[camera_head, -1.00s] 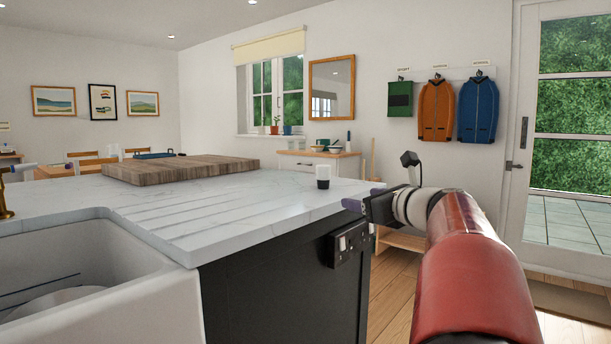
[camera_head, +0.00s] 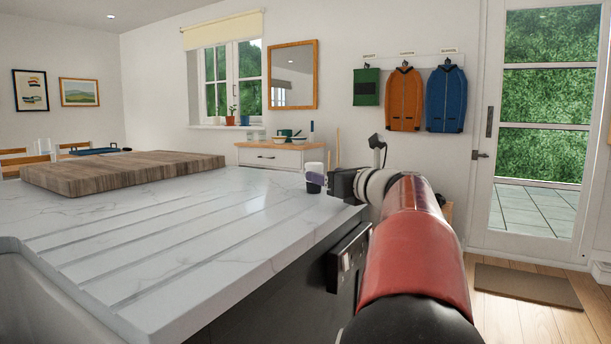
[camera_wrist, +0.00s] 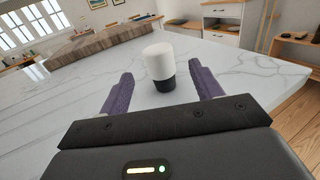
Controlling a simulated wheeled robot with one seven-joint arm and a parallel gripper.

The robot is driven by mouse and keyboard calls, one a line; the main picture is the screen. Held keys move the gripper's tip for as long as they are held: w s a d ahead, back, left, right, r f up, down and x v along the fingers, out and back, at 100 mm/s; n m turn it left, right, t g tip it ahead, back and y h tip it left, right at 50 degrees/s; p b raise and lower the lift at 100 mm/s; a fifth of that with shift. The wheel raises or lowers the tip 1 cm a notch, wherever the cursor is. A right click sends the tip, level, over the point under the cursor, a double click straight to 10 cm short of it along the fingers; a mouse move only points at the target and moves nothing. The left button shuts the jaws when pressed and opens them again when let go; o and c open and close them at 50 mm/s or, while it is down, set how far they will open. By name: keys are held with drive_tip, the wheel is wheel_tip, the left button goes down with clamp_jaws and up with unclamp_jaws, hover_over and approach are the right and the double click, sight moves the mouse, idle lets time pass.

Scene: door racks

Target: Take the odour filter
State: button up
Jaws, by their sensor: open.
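The odour filter appears to be the small upright cylinder with a white top and black base (camera_wrist: 159,63) on the marble counter; no label is readable. In the wrist view the cylinder is centred between the fingertips, and clear gaps show on both sides. Its base seems at or slightly beyond the tips. In the head view my gripper (camera_head: 320,182) is low beside it.
A wooden chopping board (camera_head: 120,172) lies farther left. A black panel with switches (camera_head: 350,255) is on the counter's end. Coats hang on the far wall near a glazed door (camera_head: 545,120).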

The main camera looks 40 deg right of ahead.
sight(310, 169)
drive_tip(key=w, duration=0.4)
drive_tip(key=w+p, duration=0.1)
drive_tip(key=w, duration=0.2)
drive_tip(key=shift+w+d+r, duration=0.15)
drive_tip(key=shift+w, duration=0.25)
drive_tip(key=shift+c, duration=0.3)
drive_tip(key=c, duration=1)
